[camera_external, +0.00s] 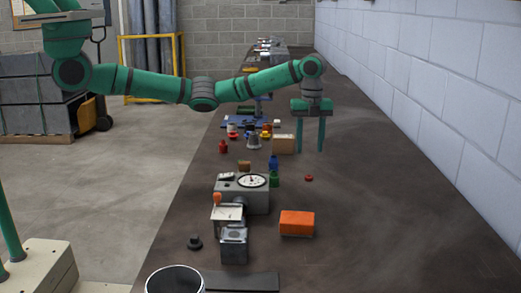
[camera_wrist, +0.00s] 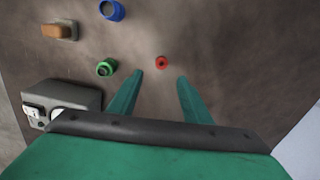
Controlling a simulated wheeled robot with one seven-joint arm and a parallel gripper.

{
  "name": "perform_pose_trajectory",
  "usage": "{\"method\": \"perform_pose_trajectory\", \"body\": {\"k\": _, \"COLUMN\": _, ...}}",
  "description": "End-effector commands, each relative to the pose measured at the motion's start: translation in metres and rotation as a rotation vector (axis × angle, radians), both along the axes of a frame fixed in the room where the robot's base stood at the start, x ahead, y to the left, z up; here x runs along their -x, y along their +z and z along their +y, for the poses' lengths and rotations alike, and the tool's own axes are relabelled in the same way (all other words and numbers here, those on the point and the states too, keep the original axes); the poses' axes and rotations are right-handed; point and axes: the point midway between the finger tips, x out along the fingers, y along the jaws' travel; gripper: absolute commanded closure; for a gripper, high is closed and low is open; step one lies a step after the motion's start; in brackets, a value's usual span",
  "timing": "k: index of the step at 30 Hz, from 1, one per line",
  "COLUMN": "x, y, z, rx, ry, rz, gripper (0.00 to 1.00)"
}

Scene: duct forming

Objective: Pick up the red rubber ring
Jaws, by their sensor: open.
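The red rubber ring (camera_external: 309,178) lies flat on the dark bench top, small and apart from the other items. In the wrist view the ring (camera_wrist: 162,63) shows its dark centre hole, just beyond the fingertips and between their lines. My gripper (camera_external: 311,150) points down with its two green fingers spread and nothing between them. In the external view it hangs above the bench near the ring. The fingers also show in the wrist view (camera_wrist: 160,75).
Left of the ring stand a green cylinder (camera_external: 274,179) and a blue one (camera_external: 273,162). A grey dial device (camera_external: 242,197) and an orange box (camera_external: 297,223) are nearer. A cardboard-coloured box (camera_external: 284,144) stands behind. A block wall (camera_external: 450,90) runs along the right; the bench right of the ring is clear.

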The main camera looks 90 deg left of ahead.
Motion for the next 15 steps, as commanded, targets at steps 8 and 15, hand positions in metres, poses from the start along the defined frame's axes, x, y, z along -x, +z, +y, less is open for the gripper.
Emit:
{"method": "perform_pose_trajectory", "body": {"k": 8, "x": 0.0, "y": -0.041, "z": -0.001, "rx": 0.002, "ry": 0.0, "rz": 0.002, "gripper": 0.55}}
{"method": "perform_pose_trajectory", "body": {"k": 15, "x": -0.001, "y": -0.062, "z": 0.0, "rx": 0.001, "ry": -0.001, "rz": 0.0, "gripper": 0.55}}
